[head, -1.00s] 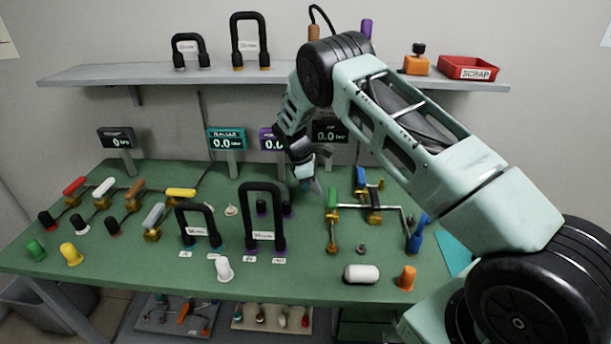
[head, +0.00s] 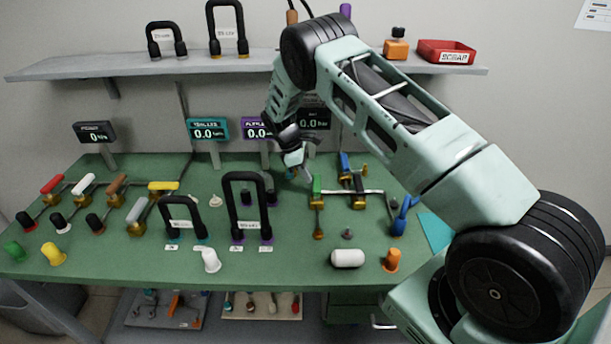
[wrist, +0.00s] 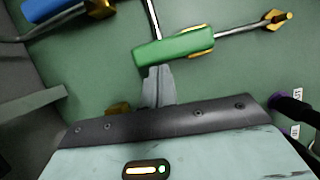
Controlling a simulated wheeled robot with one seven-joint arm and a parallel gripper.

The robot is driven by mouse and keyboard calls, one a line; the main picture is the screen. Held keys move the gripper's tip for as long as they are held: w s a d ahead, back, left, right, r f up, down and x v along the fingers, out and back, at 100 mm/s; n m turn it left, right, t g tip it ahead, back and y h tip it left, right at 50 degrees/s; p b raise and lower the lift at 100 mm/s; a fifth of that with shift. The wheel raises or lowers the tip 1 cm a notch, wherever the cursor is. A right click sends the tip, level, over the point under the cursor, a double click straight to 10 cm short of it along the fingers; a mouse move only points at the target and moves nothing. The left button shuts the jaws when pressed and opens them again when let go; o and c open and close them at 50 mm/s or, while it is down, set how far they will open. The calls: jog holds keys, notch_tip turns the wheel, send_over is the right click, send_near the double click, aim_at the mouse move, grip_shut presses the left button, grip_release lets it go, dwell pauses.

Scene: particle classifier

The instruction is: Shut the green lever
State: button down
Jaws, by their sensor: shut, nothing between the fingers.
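The green lever (head: 317,188) sits on a brass valve on a metal pipe, right of centre on the green bench. Its handle also shows in the wrist view (wrist: 175,49), lying across the picture just beyond my fingertips. My gripper (head: 305,175) is shut and empty, just left of the green lever. In the wrist view my closed fingers (wrist: 157,76) reach to the lower edge of the green handle. I cannot tell if they touch it.
A blue lever (head: 344,163) on the same pipework stands behind and right of the green one. Black hoses (head: 245,205) stand to the left. A white cylinder (head: 348,258) and an orange cap (head: 392,260) lie in front. A shelf (head: 130,68) runs behind.

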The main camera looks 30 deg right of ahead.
jog(key=shift+d+m, duration=0.2)
jog(key=shift+m, duration=0.1)
jog(key=d+m+b, duration=0.1)
jog(key=m+y+b, duration=0.1)
jog(key=m, duration=0.1)
jog(key=shift+s+d+f+g, duration=0.1)
jog(key=shift+s+d+g, duration=0.15)
jog(key=shift+d+g, duration=0.15)
jog(key=m, duration=0.1)
jog(key=s+d+m+y+b, duration=0.1)
jog(key=m, duration=0.1)
jog(key=d+m, duration=0.1)
jog(key=shift+s+d+m+g+y, duration=0.1)
jog(key=shift+s+m+g+y, duration=0.2)
jog(key=shift+g, duration=0.1)
jog(key=m, duration=0.1)
jog(key=s+d+m+y, duration=0.1)
jog(key=shift+s+m+b, duration=0.1)
jog(key=shift+m+b, duration=0.3)
jog(key=m, duration=0.1)
jog(key=s+m+y, duration=0.1)
jog(key=shift+s+d+m, duration=0.25)
jog(key=shift+d+m, duration=0.05)
jog(key=shift+s+d+m+t+y, duration=0.1)
jog(key=shift+s+m+t+y, duration=0.2)
jog(key=shift+s+m, duration=0.5)
jog(key=shift+s+m+t+y, duration=0.1)
jog(key=shift+s+m+y, duration=0.3)
jog(key=shift+m, duration=0.8)
